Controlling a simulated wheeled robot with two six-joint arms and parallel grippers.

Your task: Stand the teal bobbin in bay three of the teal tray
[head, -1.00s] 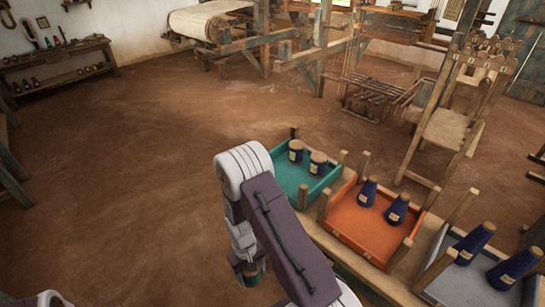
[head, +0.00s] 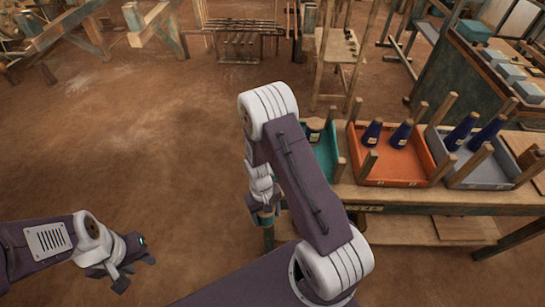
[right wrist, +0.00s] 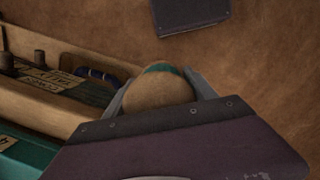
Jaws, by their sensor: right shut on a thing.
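My right gripper (head: 264,214) points down, shut on the teal bobbin (head: 266,221), left of the table. In the right wrist view the bobbin's round wooden end (right wrist: 158,94) and teal band (right wrist: 162,69) show between the fingers; the rest is hidden. The teal tray (head: 331,165) stands on the table, mostly behind my right arm, with part of a dark blue bobbin (head: 315,128) visible in it. Its bays cannot be made out. In the right wrist view a teal wall (right wrist: 22,150) shows at lower left. My left gripper (head: 123,268) is empty, low at left, its fingers apart.
An orange tray (head: 393,179) and a grey tray (head: 478,180), each with two dark blue bobbins, stand right of the teal tray. Wooden posts rise at the trays' corners. A wooden chair (head: 336,50) stands behind. The floor at left is clear.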

